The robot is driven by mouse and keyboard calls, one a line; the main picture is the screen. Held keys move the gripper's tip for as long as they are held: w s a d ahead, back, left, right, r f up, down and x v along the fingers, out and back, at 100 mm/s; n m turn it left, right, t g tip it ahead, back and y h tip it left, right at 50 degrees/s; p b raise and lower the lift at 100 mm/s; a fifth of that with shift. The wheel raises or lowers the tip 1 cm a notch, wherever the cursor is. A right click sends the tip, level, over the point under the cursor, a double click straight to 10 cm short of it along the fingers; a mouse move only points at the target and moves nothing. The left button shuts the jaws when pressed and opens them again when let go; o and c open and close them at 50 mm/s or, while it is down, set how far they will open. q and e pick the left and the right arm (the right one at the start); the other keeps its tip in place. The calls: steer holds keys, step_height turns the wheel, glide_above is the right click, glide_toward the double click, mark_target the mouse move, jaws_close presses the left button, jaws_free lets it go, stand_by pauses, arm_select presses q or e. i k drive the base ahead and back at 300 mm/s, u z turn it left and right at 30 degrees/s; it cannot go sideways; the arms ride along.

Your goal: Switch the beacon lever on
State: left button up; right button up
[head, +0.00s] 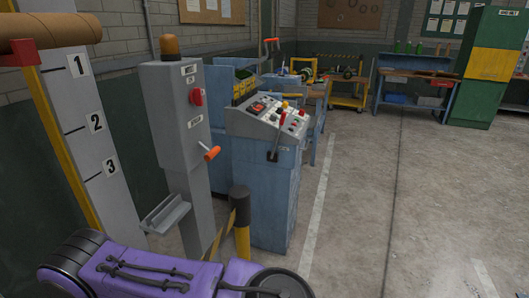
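A grey post-mounted box (178,110) stands at left centre with an amber beacon (170,46) on top. On its right side is a red knob or switch (196,96). The beacon looks dull, with no clear glow. Neither my left nor my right gripper shows in the head view, and nothing is seen touching the box.
A small grey shelf (165,216) juts from the post. A blue control console (268,130) with levers and buttons stands just right of it. A black and yellow bollard (241,225) stands in front. Benches and a green cabinet (487,70) are farther back. The floor at right is clear.

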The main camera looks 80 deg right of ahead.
mark_target(210, 153)
steer(key=z, duration=2.25)
